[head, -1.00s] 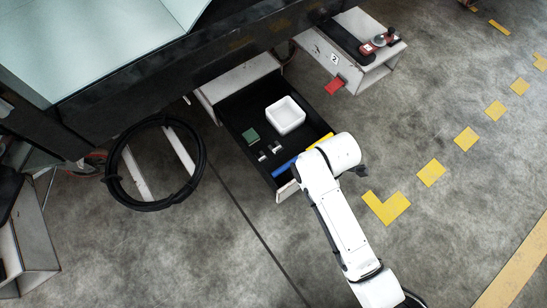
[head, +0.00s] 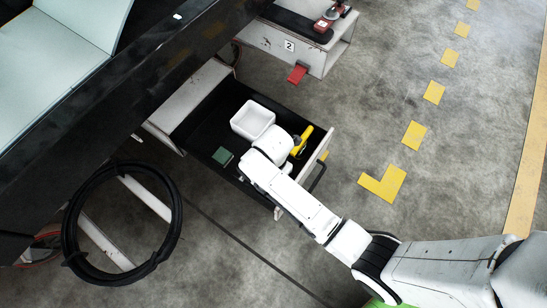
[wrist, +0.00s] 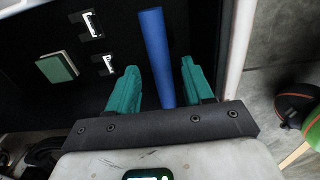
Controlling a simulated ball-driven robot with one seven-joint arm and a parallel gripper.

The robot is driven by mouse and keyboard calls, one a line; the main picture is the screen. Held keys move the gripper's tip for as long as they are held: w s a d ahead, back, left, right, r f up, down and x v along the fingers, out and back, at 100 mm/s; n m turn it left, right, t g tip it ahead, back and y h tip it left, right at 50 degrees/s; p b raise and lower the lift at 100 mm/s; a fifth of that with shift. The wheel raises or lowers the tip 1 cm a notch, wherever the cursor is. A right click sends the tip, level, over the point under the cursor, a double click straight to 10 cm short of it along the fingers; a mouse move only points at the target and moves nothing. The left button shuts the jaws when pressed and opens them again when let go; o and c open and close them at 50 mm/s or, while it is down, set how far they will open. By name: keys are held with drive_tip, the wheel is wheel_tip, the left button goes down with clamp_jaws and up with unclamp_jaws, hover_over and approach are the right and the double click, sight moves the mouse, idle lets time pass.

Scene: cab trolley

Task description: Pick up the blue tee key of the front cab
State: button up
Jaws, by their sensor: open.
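The blue tee key (wrist: 155,35) shows in the wrist view as a long blue bar lying in the black drawer (head: 203,112). Its crosspiece, if any, cannot be made out. My gripper (wrist: 160,67) is open, with one teal finger on each side of the bar. The bar runs between the fingers, and I see no clear contact. In the head view my white arm reaches over the drawer and hides the blue key and the fingers.
The drawer also holds a white box (head: 240,122), a green block (head: 222,156) and a yellow item (head: 303,140). Two small metal pieces (wrist: 93,24) lie left of the bar. The drawer's pale front wall (wrist: 236,50) is close on the right. A black coil (head: 70,225) is outside.

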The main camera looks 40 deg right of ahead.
wheel_tip(320, 180, down, 5)
drive_tip(key=b, duration=0.3)
drive_tip(key=shift+s, duration=0.1)
drive_tip(key=shift+c, duration=0.5)
clamp_jaws()
